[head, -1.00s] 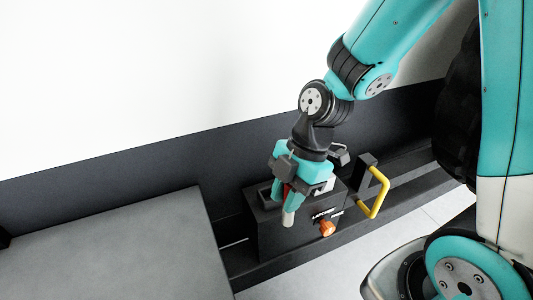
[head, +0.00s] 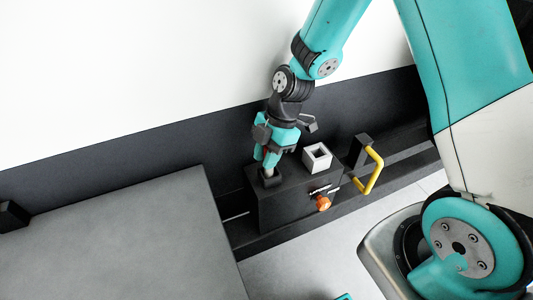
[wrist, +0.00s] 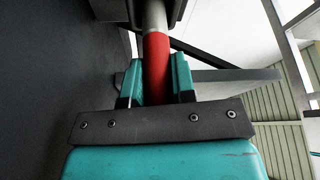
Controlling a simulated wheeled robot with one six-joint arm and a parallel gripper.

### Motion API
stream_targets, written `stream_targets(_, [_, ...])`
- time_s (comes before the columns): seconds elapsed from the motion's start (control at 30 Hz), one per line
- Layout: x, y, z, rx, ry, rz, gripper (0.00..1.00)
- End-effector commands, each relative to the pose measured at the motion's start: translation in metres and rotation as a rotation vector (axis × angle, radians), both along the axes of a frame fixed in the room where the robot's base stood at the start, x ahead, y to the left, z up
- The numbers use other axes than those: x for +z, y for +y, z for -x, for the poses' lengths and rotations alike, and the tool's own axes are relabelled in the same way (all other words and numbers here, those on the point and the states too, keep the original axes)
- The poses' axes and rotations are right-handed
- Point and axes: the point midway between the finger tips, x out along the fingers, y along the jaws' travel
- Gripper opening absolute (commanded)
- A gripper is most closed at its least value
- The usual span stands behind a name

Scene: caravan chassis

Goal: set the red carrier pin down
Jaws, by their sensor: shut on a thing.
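The red carrier pin (wrist: 157,68) is upright between the teal fingers of my gripper (wrist: 157,82) in the wrist view. Its grey end (wrist: 154,14) reaches a dark block at the top of that picture; how deep it sits there I cannot tell. In the head view my gripper (head: 267,164) points down at a small dark holder (head: 271,181) on the left end of the black box (head: 288,210).
A pale square socket (head: 317,157) stands on the box top, right of my gripper. An orange knob (head: 323,203) and a yellow handle (head: 375,171) lie further right. A wide grey surface (head: 120,245) is at left. A white wall rises behind.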

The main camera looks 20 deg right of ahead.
Motion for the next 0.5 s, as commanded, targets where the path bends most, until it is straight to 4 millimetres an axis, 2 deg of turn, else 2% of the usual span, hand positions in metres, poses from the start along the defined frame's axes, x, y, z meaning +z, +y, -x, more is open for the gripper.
stream_targets(0.23, [-0.0052, 0.0, 0.0001, 0.0, 0.0, 0.0, 0.0])
stream_targets(0.27, [-0.0037, 0.0, 0.0001, 0.0, 0.0, 0.0, 0.31])
stream_targets(0.33, [-0.0033, -0.0001, 0.0001, 0.0, 0.0, 0.0, 0.47])
stream_targets(0.37, [-0.0033, -0.0001, 0.0002, 0.0, 0.0, 0.0, 0.5])
stream_targets(0.5, [-0.0032, -0.0001, 0.0002, 0.0, 0.0, 0.0, 0.5])
